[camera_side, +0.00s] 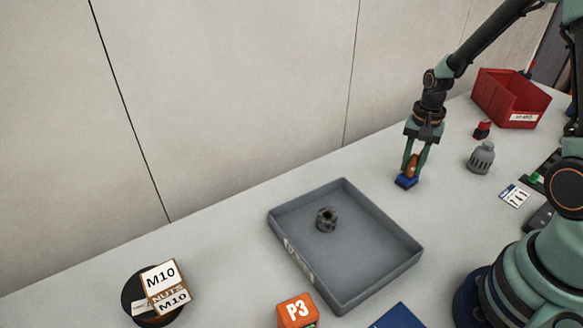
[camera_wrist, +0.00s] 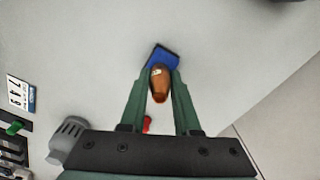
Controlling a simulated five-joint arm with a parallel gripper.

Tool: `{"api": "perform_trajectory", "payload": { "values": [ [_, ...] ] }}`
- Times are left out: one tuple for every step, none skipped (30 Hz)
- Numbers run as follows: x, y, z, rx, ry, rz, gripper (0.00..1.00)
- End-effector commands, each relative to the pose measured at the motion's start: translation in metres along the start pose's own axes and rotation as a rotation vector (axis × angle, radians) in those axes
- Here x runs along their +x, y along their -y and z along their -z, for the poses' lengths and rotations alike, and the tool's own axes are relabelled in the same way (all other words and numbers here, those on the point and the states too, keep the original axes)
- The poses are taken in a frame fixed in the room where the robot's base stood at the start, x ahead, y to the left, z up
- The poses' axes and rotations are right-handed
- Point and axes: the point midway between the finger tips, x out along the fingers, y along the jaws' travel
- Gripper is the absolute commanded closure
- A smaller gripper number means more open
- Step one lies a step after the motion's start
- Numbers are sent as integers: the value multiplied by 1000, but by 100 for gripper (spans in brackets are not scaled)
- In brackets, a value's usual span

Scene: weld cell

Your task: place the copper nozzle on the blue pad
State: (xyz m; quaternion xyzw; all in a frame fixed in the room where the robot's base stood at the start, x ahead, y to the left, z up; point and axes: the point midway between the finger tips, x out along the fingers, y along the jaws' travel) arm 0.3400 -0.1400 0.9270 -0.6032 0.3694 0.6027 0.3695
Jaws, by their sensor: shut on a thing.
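The copper nozzle (camera_side: 413,165) is brown and tapered. It also shows in the wrist view (camera_wrist: 160,83), between the two green fingers. My gripper (camera_side: 412,172) is shut on it, at the back of the table beyond the grey tray. A small dark blue block (camera_side: 406,181) is directly at the nozzle's far end, by the fingertips; it shows in the wrist view too (camera_wrist: 163,57). I cannot tell whether the block is joined to the nozzle or only under it. A flat blue pad (camera_side: 399,317) is partly visible at the bottom edge of the side view, clear on top.
The grey tray (camera_side: 382,276) holds a dark nut (camera_side: 327,219). An orange P3 block (camera_side: 297,311) and an M10 box (camera_side: 165,287) stand in front and left. A grey ridged part (camera_side: 481,158), a small red piece (camera_side: 482,130) and a red bin (camera_side: 511,99) are right.

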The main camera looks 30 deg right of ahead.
Motion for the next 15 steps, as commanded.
{"api": "perform_trajectory", "payload": {
  "values": [
    [1, 0, 0, 0, 0, 0, 100],
    [2, 0, 0, 0, 1, 0, 100],
    [3, 0, 0, 0, 0, 0, 66],
    [3, 0, 0, 0, 0, 0, 54],
    [3, 0, 0, 0, 0, 0, 43],
    [2, 0, 0, 0, 0, 0, 40],
    [2, 0, 0, 0, 0, 0, 40],
    [2, 0, 0, 0, 0, 0, 40],
    [2, 0, 0, 0, 0, 0, 40],
    [2, 0, 0, 0, 0, 0, 40],
    [2, 0, 0, 0, 0, 0, 40],
    [2, 0, 0, 0, 0, 0, 40],
    [2, 0, 0, 0, 0, 0, 40],
    [2, 0, 0, 0, 0, 0, 40],
    [2, 0, 0, 0, 0, 0, 40]
  ]
}}
